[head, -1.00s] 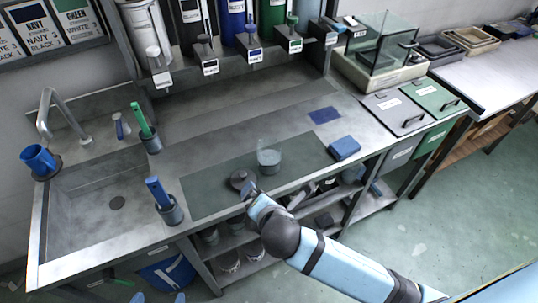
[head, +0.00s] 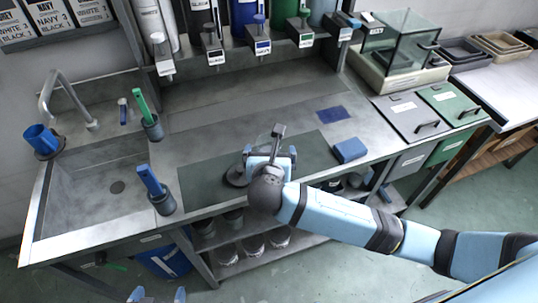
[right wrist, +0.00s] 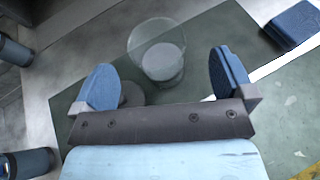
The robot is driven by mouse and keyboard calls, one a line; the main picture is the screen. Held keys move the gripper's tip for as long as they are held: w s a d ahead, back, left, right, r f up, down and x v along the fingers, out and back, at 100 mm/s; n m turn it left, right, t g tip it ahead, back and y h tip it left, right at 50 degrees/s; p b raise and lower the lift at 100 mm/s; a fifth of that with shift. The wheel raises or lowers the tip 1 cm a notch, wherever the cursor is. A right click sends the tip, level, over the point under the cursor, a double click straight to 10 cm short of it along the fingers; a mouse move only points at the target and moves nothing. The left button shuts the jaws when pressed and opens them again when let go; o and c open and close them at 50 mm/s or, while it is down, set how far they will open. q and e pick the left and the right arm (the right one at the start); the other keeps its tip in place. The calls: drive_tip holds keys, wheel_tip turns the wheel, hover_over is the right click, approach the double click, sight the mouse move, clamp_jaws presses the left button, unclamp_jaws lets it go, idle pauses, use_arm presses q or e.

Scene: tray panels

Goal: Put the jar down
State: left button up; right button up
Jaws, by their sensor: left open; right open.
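The clear glass jar (right wrist: 158,50) stands upright on the dark green mat (head: 205,188), with pale grey contents low inside it. In the head view my right gripper (head: 270,154) hides most of it. In the right wrist view the gripper (right wrist: 165,80) is open and empty, and the jar is just beyond its fingertips, between their lines and apart from both. A dark round lid (head: 237,175) lies on the mat left of the right gripper. My left gripper (head: 158,296) is open at the bottom edge of the head view, away from the jar.
A blue block (head: 349,150) is right of the mat, and a dark blue square (head: 332,114) lies behind it. Cups with a green-handled tool (head: 152,128) and a blue-handled tool (head: 163,203) stand left. Dispensers line the back. The counter behind the mat is clear.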

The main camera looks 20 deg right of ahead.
sight(269, 138)
drive_tip(key=shift+a+x, duration=0.2)
drive_tip(key=shift+x, duration=2.9)
drive_tip(key=shift+f, duration=0.15)
drive_tip(key=shift+c, duration=0.5)
drive_tip(key=c, duration=1.6)
wheel_tip(269, 138, up, 20)
drive_tip(key=p, duration=0.2)
drive_tip(key=s+d+f+n+t+y+p, duration=0.1)
drive_tip(key=s+d+f+n+y+p, duration=0.3)
drive_tip(key=s+d+p, duration=0.3)
drive_tip(key=shift+s+d+y, duration=0.25)
drive_tip(key=shift+s+y, duration=0.15)
drive_tip(key=shift+s, duration=0.75)
drive_tip(key=shift+f, duration=0.2)
